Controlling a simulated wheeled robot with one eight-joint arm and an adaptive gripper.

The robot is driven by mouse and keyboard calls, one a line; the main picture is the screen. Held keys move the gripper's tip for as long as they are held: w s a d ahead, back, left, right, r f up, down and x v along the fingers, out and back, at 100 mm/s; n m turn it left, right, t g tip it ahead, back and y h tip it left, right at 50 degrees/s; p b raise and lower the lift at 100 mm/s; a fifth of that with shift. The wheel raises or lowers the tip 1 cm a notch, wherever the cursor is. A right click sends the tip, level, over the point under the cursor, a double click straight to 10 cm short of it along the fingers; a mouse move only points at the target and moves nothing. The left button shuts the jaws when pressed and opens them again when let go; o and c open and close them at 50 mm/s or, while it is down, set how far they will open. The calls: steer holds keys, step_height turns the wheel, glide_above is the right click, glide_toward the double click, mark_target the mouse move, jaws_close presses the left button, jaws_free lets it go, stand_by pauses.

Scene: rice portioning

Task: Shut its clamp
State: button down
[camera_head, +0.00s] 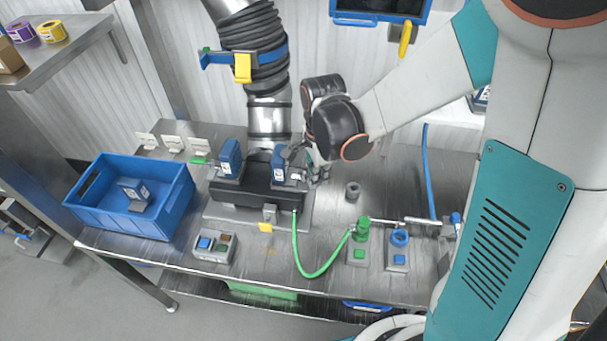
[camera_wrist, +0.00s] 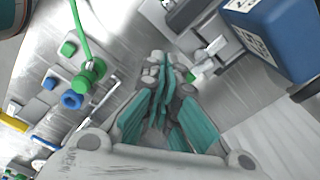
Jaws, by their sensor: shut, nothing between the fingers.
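A black block-shaped fixture (camera_head: 240,193) sits on the steel table under the duct. Two blue units stand on it, a left one (camera_head: 230,158) and a right one (camera_head: 279,163). My gripper (camera_head: 318,174) is just right of the right unit. In the wrist view its teal fingers (camera_wrist: 165,88) are together, with nothing visible between them. A blue block with a white label (camera_wrist: 275,35) is at upper right there, and a grey bracket-like part (camera_wrist: 215,48) beside it lies beyond the fingertips, apparently apart from them. I cannot tell which part is the clamp or its position.
A blue bin (camera_head: 159,217) holding a blue-grey unit stands left. A button box (camera_head: 213,246) is in front. A green hose (camera_head: 322,272) runs to a green valve (camera_head: 362,230), next to a blue valve (camera_head: 399,238). A ribbed duct (camera_head: 255,40) hangs above the fixture.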

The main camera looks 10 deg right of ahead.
step_height(320, 180, up, 6)
steer(key=s+p, duration=0.1)
steer(key=p, duration=0.2)
steer(key=shift+a+p, duration=0.15)
steer(key=shift+p, duration=0.25)
steer(key=shift+r, duration=0.15)
steer(key=s+d+r+n+t+b, duration=0.3)
steer(key=s+d+n+t+b, duration=0.4)
steer(key=s+n+b, duration=0.4)
steer(key=n+b, duration=0.1)
steer(key=n, duration=0.4)
steer(key=shift+s, duration=0.1)
